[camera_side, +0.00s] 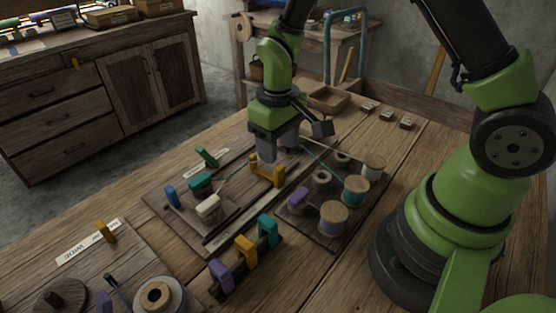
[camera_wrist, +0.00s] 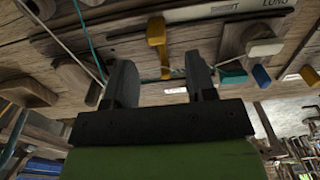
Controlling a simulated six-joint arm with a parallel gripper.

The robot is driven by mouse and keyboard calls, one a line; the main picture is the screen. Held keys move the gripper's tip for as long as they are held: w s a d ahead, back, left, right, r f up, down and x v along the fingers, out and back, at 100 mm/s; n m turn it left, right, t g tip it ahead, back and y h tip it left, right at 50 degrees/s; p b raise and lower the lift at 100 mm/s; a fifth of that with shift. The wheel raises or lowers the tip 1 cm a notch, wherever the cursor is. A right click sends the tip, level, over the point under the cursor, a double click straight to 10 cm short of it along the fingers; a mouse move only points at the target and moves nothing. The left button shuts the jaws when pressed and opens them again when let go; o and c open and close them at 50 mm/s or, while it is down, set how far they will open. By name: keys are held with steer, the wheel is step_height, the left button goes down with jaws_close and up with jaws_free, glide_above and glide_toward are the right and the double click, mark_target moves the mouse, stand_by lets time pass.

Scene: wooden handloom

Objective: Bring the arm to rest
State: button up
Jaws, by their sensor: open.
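My gripper (camera_side: 268,150) hangs low over the wooden bench, fingers pointing down, above the far edge of a dark board. In the wrist view its two dark fingers (camera_wrist: 162,78) are apart with nothing held between them. A yellow bracket-like piece (camera_side: 266,173) stands just below and beside the fingers in the side view; it also shows ahead of them in the wrist view (camera_wrist: 156,35). I cannot tell whether the fingers touch it. A teal thread (camera_side: 316,163) runs from near the gripper towards the spools. My fingers partly hide what lies behind them.
A board (camera_side: 293,217) with several thread spools, including a teal one (camera_side: 355,190) and a purple one (camera_side: 333,218), lies right of the gripper. Blue, green and cream-topped (camera_side: 209,208) pieces stand left. Purple, yellow and teal clips (camera_side: 245,249) stand nearer. Bare bench shows at right.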

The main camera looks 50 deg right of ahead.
steer(key=shift+r, duration=0.6)
steer(key=shift+r, duration=0.15)
steer(key=s+r+m+t, duration=0.2)
steer(key=s+r+t, duration=0.15)
steer(key=r, duration=0.85)
steer(key=s+r+m+t+y, duration=0.1)
steer(key=s+r+t, duration=0.1)
steer(key=s, duration=0.4)
steer(key=s+r+m+t+y, duration=0.1)
steer(key=s+r, duration=0.4)
steer(key=s, duration=0.1)
steer(key=shift+a+r+t, duration=0.3)
steer(key=shift+a+t, duration=0.05)
